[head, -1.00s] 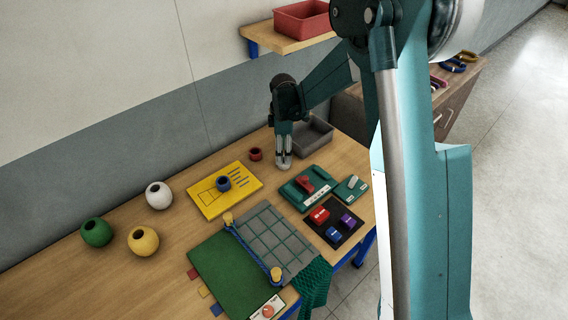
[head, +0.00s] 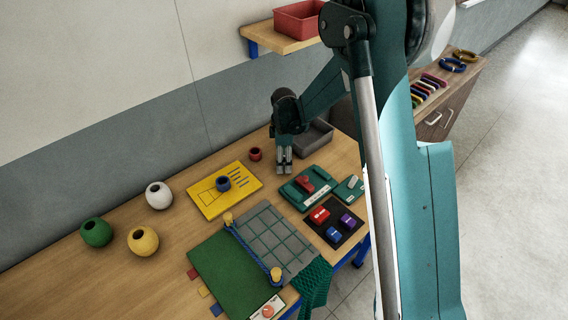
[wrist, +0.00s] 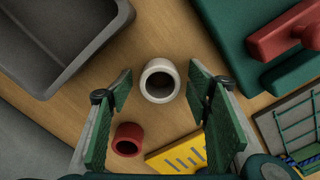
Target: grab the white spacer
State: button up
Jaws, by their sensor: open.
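The white spacer (wrist: 160,80) is a short, thick ring standing on the wooden table, seen from above with its dark hole up. In the wrist view it lies between and a little beyond the tips of my gripper (wrist: 160,88), which is open and empty. Neither finger touches it. In the head view my gripper (head: 284,172) points down over the table's back part, and I cannot make out the spacer there, so it seems hidden by the fingers.
A red ring (wrist: 127,139) stands near the left finger. A grey bin (wrist: 60,40) lies beside the spacer at upper left. A green block with a red handle (wrist: 285,40) is at right. A yellow board (wrist: 178,157) is nearby. Bare wood surrounds the spacer.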

jog(key=shift+c, duration=0.5)
jog(key=c, duration=0.9)
jog(key=shift+r, duration=0.15)
jog(key=shift+r, duration=0.5)
jog(key=shift+s+a+r, duration=0.25)
jog(key=shift+r, duration=0.3)
jog(key=shift+s+a+r, duration=0.2)
jog(key=shift+r, duration=0.35)
jog(key=s+a, duration=1.2)
jog(key=shift+d, duration=0.1)
